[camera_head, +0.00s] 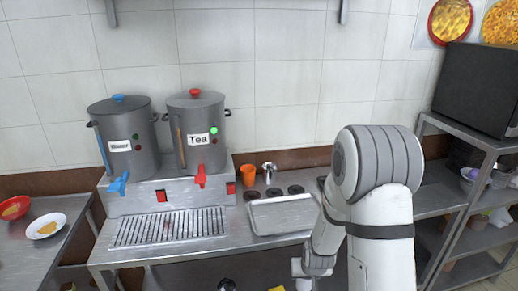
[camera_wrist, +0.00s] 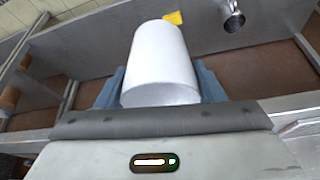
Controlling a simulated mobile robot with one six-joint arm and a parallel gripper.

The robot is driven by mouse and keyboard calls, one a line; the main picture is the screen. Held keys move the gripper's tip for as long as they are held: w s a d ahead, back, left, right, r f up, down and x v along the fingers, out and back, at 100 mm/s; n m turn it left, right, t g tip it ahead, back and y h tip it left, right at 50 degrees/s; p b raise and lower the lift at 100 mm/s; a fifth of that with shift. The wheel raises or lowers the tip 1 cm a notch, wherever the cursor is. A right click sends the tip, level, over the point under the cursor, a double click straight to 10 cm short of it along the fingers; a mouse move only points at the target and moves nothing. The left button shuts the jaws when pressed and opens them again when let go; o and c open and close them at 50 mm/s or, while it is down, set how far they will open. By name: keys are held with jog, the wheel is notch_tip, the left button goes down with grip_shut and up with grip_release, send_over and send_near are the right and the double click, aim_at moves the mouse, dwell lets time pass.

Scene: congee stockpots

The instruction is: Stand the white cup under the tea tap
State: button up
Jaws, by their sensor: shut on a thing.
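The white cup (camera_wrist: 160,60) is held between the blue fingers of my gripper (camera_wrist: 160,88) in the wrist view. In the head view my gripper (camera_head: 312,268) is low, in front of the counter's front edge, and largely hidden by my arm.
Left of the tea pot stands a second grey pot (camera_head: 125,140) with a blue tap (camera_head: 118,184). An orange cup (camera_head: 248,175), a metal jug (camera_head: 269,172) and a metal tray (camera_head: 283,214) are on the counter right of the grate. The grate is clear.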

notch_tip(320, 180, down, 4)
jog(key=b, duration=0.3)
jog(key=shift+f, duration=0.2)
jog(key=shift+r, duration=0.15)
